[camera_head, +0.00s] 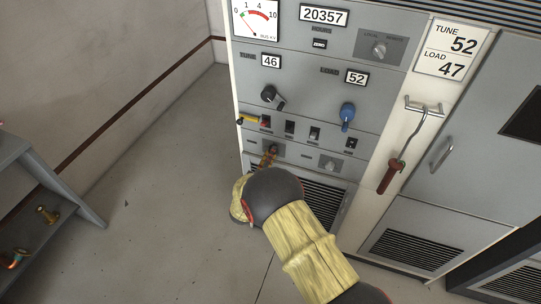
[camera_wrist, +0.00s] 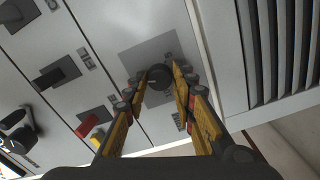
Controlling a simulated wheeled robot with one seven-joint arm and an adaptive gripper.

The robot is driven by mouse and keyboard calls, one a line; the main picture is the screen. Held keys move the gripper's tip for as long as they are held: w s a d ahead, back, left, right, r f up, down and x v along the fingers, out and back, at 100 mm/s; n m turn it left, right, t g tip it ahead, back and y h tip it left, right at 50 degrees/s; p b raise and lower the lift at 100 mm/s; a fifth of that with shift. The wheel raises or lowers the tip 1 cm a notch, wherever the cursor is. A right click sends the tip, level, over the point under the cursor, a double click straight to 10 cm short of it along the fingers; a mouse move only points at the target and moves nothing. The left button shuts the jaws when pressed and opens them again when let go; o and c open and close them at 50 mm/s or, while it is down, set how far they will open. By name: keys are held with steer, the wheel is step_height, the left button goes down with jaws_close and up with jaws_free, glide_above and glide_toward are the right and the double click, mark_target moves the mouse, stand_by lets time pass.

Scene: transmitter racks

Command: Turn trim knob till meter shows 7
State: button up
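My gripper (camera_wrist: 161,78) has one finger on each side of a round black knob (camera_wrist: 158,73) on a grey plate in the wrist view. Both fingertips appear to touch it, with no clear gap. In the head view my gripper (camera_head: 268,157) is at the lower left panel of the rack, and hides this knob.
Above my gripper are a black tune knob (camera_head: 270,95), a blue load knob (camera_head: 347,113) and a row of switches (camera_head: 290,127). A grey knob (camera_head: 327,164) sits to the right. A red-handled hook (camera_head: 392,170) hangs on the rack. Open floor lies left.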

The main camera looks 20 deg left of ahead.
jaws_close()
steer(key=shift+m, duration=0.3)
steer(key=shift+m+b, duration=0.85)
steer(key=shift+m, duration=1.75)
steer(key=o, duration=0.5)
jaws_free()
steer(key=shift+o, duration=0.2)
steer(key=shift+s, duration=0.15)
